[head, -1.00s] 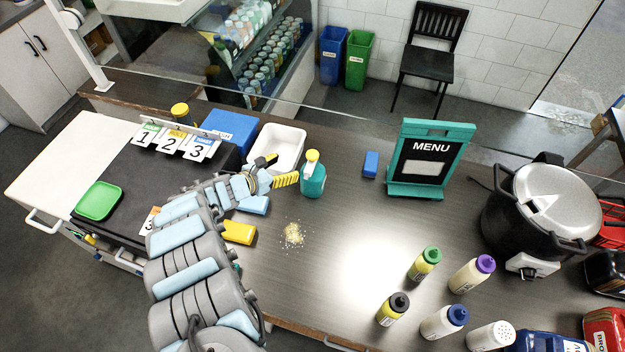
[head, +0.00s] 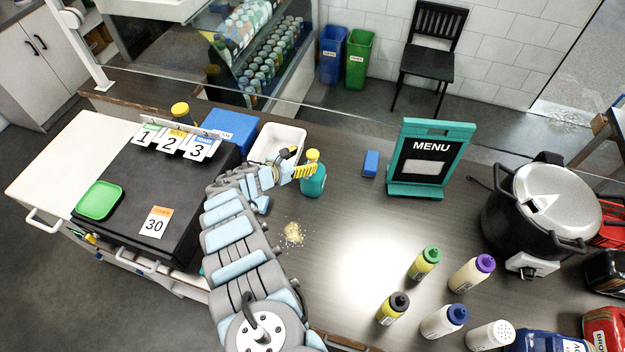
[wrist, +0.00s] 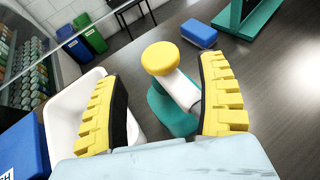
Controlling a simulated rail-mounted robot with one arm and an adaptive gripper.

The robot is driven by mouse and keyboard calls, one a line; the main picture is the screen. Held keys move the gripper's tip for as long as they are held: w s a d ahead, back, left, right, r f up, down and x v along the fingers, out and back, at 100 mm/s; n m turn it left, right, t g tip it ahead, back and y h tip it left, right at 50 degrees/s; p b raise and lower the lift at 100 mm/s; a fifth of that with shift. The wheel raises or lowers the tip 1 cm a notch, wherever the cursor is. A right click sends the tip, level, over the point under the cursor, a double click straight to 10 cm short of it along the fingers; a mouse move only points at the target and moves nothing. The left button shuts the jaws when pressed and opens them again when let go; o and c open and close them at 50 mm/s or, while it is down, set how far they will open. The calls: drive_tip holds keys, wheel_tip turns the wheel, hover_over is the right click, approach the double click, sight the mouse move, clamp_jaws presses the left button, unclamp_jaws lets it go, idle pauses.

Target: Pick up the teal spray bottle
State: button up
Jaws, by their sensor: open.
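The teal spray bottle (head: 313,181) with a yellow cap stands upright on the dark counter, in front of the glass screen. In the wrist view the spray bottle (wrist: 171,112) shows its yellow cap, white neck and teal body between the yellow fingers. My gripper (wrist: 165,105) is open, with one finger on each side of the bottle. The right finger is near the bottle's neck; I cannot tell if it touches. In the head view my gripper (head: 303,171) is at the bottle's upper part and partly covers it.
A white tub (head: 289,136) stands just left of the bottle. A blue block (head: 371,163) and the teal menu stand (head: 430,160) are to the right. Crumbs (head: 292,234) lie in front. Several squeeze bottles (head: 424,263) stand at the front right.

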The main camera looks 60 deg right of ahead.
sight(308, 158)
drive_tip(key=shift+f+b+x, duration=0.25)
drive_tip(key=shift+b+x, duration=0.2)
drive_tip(key=shift+x, duration=1.2)
drive_tip(key=shift+s+d+f+b, duration=0.15)
drive_tip(key=shift+s+d+b, duration=0.15)
drive_tip(key=shift+d, duration=0.25)
drive_tip(key=shift+c, duration=0.4)
